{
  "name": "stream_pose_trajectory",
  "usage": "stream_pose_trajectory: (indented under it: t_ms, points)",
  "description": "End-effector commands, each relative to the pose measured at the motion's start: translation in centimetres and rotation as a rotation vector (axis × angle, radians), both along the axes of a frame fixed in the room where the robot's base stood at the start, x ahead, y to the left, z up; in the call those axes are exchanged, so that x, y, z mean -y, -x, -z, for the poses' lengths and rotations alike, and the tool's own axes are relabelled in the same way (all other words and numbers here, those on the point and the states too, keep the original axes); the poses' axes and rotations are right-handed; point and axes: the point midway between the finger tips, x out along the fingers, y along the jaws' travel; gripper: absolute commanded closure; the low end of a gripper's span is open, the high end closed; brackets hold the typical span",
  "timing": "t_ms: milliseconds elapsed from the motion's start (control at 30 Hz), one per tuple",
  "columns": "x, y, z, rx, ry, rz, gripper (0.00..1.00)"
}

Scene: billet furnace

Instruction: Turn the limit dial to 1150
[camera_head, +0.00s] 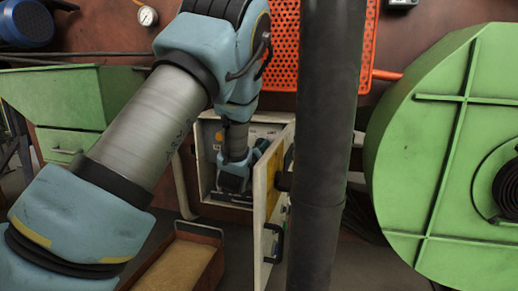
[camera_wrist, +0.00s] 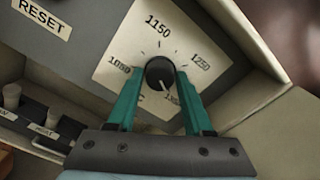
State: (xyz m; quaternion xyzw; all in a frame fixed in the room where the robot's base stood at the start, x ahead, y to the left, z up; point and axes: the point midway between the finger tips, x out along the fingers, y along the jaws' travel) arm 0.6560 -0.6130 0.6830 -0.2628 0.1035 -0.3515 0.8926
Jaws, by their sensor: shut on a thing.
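The limit dial (camera_wrist: 160,72) is a black round knob on a pale square scale plate (camera_wrist: 130,45) in the wrist view. The marks read 1150 at the top, about 1050 at left and 1250 at right; a further label at lower right is partly hidden by a finger. The knob's white pointer line points down and right, toward that lower-right label, away from 1150. My gripper (camera_wrist: 159,80) has its two green fingers on either side of the knob, shut on it. In the head view my gripper (camera_head: 235,178) is inside the open control cabinet (camera_head: 207,165); the dial is hidden there.
The cabinet door (camera_head: 268,200) stands open just right of my gripper. A dark vertical pipe (camera_head: 325,150) rises beside it. A RESET label (camera_wrist: 42,18) and small switches (camera_wrist: 30,112) lie left of the dial. A tray (camera_head: 180,262) stands below, a green housing (camera_head: 440,150) at right.

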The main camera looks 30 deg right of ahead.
Motion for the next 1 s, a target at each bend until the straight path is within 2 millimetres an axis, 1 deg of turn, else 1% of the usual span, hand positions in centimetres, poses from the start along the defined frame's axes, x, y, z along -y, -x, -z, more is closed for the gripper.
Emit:
stream_pose_trajectory:
  t_ms: [167,367,1000]
  points:
    - [-0.03,-0.01,0.03,-0.021,0.022,-0.001,1.00]
    - [-0.01,0.00,0.04,-0.089,0.095,-0.001,1.00]
    - [-0.02,0.01,-0.01,-0.488,0.524,-0.001,1.00]
